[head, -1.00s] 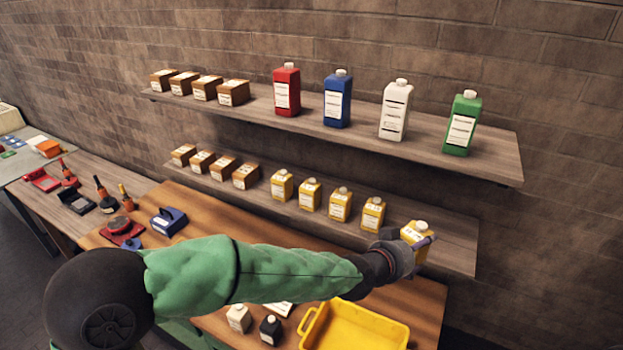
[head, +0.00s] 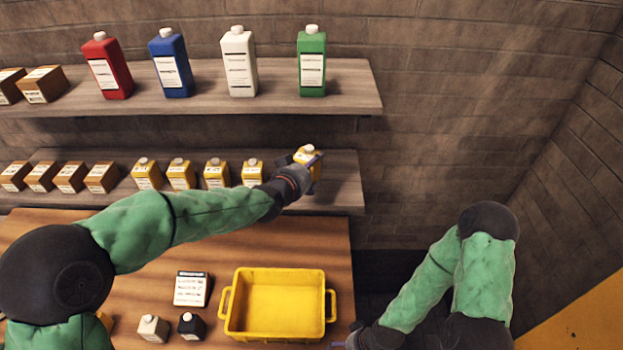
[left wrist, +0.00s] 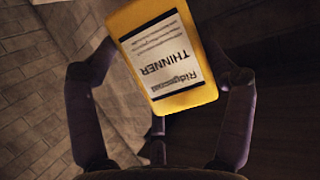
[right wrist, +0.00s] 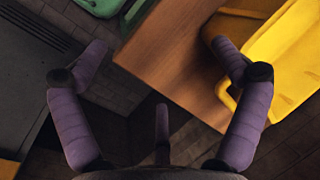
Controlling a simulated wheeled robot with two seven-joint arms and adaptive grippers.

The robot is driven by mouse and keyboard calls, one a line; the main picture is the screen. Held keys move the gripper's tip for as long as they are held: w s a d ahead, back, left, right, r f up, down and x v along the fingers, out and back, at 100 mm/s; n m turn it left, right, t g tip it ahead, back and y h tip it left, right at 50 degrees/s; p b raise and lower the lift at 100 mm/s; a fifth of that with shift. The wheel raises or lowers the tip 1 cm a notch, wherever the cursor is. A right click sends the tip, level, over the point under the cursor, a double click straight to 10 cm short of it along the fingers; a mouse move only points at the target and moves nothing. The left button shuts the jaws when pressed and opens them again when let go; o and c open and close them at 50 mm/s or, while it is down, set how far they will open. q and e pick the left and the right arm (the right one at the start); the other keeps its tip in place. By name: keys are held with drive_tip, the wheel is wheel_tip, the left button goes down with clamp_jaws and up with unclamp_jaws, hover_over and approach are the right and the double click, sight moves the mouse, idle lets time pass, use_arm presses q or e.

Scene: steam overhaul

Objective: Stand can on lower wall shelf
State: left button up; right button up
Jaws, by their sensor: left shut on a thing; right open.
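A yellow can (head: 306,156) with a white cap is in my left gripper (head: 302,172), at the right end of the lower wall shelf (head: 338,190). In the left wrist view the can (left wrist: 170,50) shows a label reading THINNER, with the purple fingers around it. I cannot tell whether its base touches the shelf. Several like yellow cans stand in a row on the shelf to its left. My right gripper (right wrist: 160,80) is open and empty beside the workbench edge; in the head view it is low, near the bottom edge.
Brown boxes (head: 70,177) fill the lower shelf's left part. The upper shelf (head: 350,88) holds red, blue, white and green bottles. A yellow tray (head: 275,327), a white and a black bottle and a labelled item (head: 192,289) are on the workbench (head: 120,290). A short stretch of shelf right of the held can is bare.

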use_arm(q)
drive_tip(key=w+f, duration=0.2)
drive_tip(key=f, duration=0.1)
drive_tip(key=w+d+f, duration=0.1)
drive_tip(key=w+f, duration=0.2)
drive_tip(key=shift+w+d+f+p, duration=0.1)
drive_tip(key=shift+w+d+p, duration=0.05)
drive_tip(key=shift+w+p, duration=0.15)
drive_tip(key=shift+w+f, duration=0.15)
drive_tip(key=shift+f, duration=1.4)
drive_tip(key=o, duration=1.3)
drive_tip(key=shift+f, duration=0.15)
